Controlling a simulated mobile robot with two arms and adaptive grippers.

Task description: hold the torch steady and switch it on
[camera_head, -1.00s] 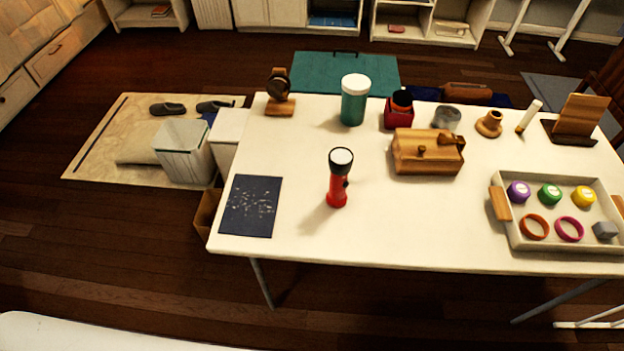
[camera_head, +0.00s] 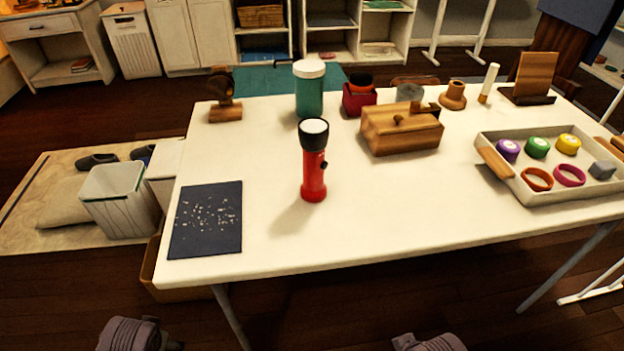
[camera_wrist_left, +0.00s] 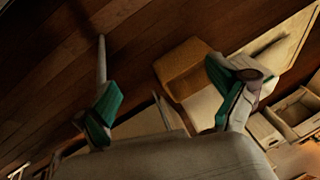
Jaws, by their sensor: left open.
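The torch (camera_head: 313,175) stands upright on the white table (camera_head: 375,235) in the head view. It has a red body, a black head and a pale lens facing up. A small dark knob, perhaps its switch, sticks out on its right side. I cannot tell whether it is lit. My left gripper (camera_wrist_left: 168,98) shows in the left wrist view with its two green-padded fingers wide apart and nothing between them. The torch does not show in that view. In the head view only grey parts of my arms show at the bottom edge, well short of the torch.
A dark speckled sheet (camera_head: 207,218) lies left of the torch. A green jar (camera_head: 309,92) with a white lid stands close behind it. A wooden box (camera_head: 400,130) and a tray (camera_head: 545,196) of small items are to the right. The table's front middle is clear.

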